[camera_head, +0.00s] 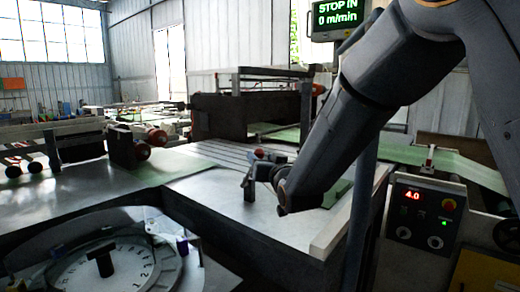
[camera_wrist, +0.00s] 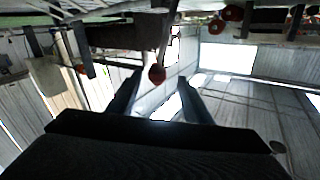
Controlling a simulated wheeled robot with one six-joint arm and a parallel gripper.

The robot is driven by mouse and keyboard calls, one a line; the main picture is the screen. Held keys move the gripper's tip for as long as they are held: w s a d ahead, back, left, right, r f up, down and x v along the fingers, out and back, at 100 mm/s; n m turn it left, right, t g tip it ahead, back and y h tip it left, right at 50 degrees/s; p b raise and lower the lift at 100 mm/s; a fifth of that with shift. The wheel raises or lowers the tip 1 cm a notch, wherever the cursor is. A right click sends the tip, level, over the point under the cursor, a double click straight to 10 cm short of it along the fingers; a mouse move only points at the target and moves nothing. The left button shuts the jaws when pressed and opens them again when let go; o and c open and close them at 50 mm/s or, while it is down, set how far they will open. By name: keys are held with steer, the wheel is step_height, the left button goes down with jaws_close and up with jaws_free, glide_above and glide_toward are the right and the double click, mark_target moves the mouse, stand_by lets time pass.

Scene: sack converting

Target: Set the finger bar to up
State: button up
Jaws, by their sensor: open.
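My gripper (camera_wrist: 158,82) is open in the wrist view, its two dark fingers apart with nothing gripped. A red round knob (camera_wrist: 157,74) shows between the fingertips in that view, on a thin dark rod; whether it is within the fingers' reach or beyond them I cannot tell. I cannot surely say that this knob belongs to the finger bar, and no label marks the bar. In the head view my arm comes down from the upper right, its end over the steel table (camera_head: 225,205). The gripper is small and dark there, its fingers unclear.
A control panel (camera_head: 425,220) reading 4.0 stands at the right, and a screen (camera_head: 337,18) reads STOP IN 0 m/min. A numbered dial (camera_head: 135,275) is at the lower left. Red-ended rollers (camera_head: 142,151) stand further back. A dark upright post (camera_head: 362,200) is beside my arm.

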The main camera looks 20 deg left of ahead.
steer(key=shift+w+a, duration=0.1)
steer(key=shift+w, duration=0.45)
steer(key=p+x, duration=0.2)
steer(key=x, duration=0.5)
steer(key=shift+w+a, duration=0.15)
steer(key=shift+w, duration=0.1)
jaws_close()
